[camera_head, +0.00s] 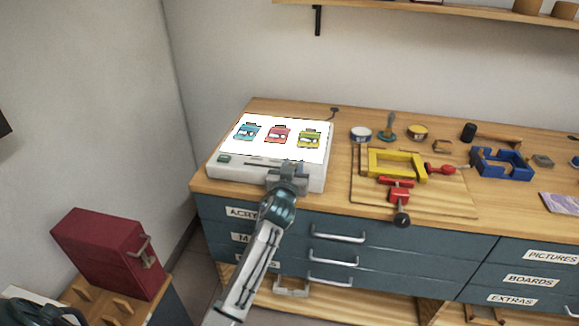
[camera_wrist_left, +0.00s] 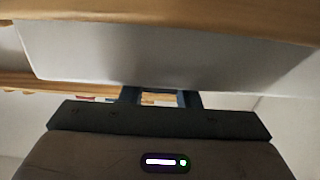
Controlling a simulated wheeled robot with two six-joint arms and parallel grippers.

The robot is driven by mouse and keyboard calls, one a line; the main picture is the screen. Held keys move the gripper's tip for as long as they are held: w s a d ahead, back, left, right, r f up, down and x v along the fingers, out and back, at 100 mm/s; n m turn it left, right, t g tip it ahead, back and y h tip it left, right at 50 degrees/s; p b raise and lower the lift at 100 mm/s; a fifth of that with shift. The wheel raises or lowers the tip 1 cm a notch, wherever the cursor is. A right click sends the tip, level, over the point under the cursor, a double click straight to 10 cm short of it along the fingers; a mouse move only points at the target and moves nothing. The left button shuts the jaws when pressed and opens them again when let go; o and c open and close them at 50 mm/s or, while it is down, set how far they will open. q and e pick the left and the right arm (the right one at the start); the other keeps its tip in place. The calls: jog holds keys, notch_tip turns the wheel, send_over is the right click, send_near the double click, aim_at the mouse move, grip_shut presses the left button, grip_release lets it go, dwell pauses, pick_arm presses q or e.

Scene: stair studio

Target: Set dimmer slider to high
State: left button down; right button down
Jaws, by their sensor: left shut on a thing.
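The white light box (camera_head: 315,178) stands on the left end of the wooden workbench, its bright top showing three coloured jar pictures. A dark slider slot (camera_head: 260,160) runs along its front strip, with a green button (camera_head: 224,158) at the left end. My left gripper (camera_head: 293,170) is at the right part of that strip, shut on what appears to be the slider knob. The gripper covers the knob and the slot's right end. In the left wrist view, the dark fingers (camera_wrist_left: 161,97) reach towards the pale light box (camera_wrist_left: 150,62). My right gripper is not in view.
Drawers with handles (camera_head: 338,235) are below. A red box (camera_head: 105,250) stands at lower left.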

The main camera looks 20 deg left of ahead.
pick_arm(q)
jog(key=c, duration=1.3)
grip_release()
jog(key=shift+d, duration=0.15)
jog(key=shift+o, duration=1.1)
jog(key=shift+w+d, duration=0.1)
jog(key=shift+d, duration=0.1)
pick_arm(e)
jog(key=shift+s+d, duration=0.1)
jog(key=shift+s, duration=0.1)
pick_arm(q)
jog(key=shift+a, duration=0.1)
jog(key=shift+s, duration=0.3)
jog(key=b+v, duration=0.1)
jog(key=v, duration=0.9)
jog(key=shift+s+b, duration=0.15)
jog(key=shift+b, duration=0.15)
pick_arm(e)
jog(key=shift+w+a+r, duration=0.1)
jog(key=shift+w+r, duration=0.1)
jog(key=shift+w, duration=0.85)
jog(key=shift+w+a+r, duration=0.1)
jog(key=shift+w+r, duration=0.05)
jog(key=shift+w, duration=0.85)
